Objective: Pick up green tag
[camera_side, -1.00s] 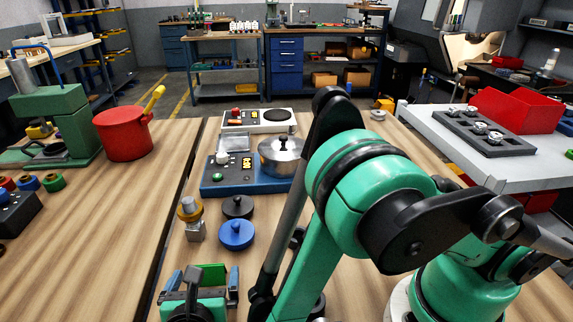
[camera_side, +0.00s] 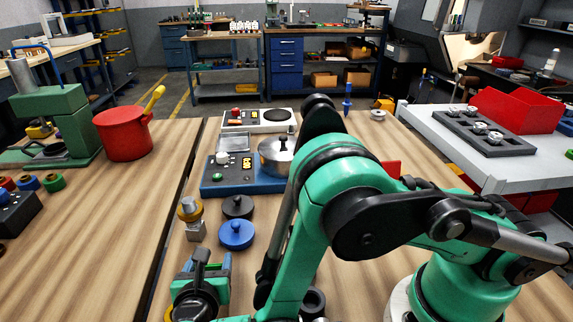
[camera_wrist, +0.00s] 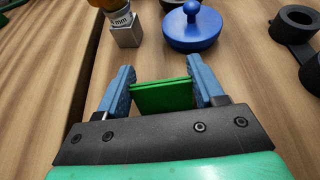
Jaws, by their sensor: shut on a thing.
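The green tag (camera_wrist: 162,96) is a flat, plate-like piece in the wrist view, showing two layered edges. It sits between the two blue fingers of my gripper (camera_wrist: 162,88), which touch it at both sides. My gripper is shut on it. In the side view my gripper (camera_side: 205,268) is at the lower left over the wooden bench, in front of the blue knobbed disc. There the black wrist part covers much of the jaws, and I cannot make out the tag clearly. I cannot tell how high it is above the wood.
Ahead of the jaws are a blue knobbed disc (camera_side: 236,235), a black disc (camera_side: 237,207) and a metal block with an orange-ringed gauge (camera_side: 190,211). Black rings (camera_wrist: 296,22) lie at the right. A blue scale unit (camera_side: 243,178) stands behind. Bare wood lies left of my gripper.

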